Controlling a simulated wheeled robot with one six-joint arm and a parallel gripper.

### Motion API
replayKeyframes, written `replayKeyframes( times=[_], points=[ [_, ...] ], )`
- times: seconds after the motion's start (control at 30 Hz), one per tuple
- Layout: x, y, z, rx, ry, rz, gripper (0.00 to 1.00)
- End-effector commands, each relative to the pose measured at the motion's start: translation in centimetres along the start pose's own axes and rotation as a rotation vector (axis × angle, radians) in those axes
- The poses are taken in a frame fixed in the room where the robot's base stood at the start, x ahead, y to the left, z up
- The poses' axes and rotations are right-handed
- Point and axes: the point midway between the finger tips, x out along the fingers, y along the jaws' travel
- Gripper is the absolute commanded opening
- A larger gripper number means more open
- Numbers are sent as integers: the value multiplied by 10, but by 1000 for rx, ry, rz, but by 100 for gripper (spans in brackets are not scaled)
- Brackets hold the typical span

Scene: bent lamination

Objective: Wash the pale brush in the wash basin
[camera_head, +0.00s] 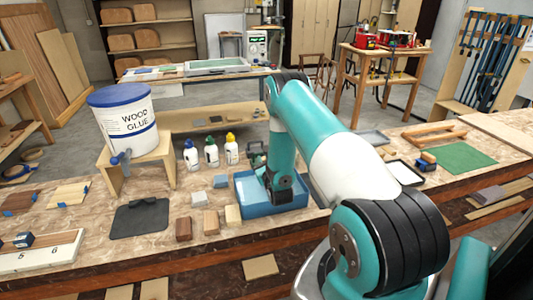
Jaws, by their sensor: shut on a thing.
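The blue wash basin (243,196) stands on the workbench near the middle of the view. My gripper (277,194) is down inside the basin, toward its right side, below the teal arm. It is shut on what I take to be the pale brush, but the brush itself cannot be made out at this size. The fingertips and whatever is between them are small and dark against the basin.
Three glue bottles (211,152) stand behind the basin to the left. Small blocks (184,229) lie left of it. A large wood glue bucket (124,120) sits on a wooden stand. A dark tray (405,173) and green mat (462,157) lie right.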

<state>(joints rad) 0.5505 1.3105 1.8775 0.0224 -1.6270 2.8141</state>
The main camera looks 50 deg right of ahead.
Motion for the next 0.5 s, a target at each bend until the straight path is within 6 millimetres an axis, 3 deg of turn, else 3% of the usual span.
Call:
replayKeyframes(
  times=[0.5],
  points=[
    [0,8,0,2,-1,-1,0]
  ],
)
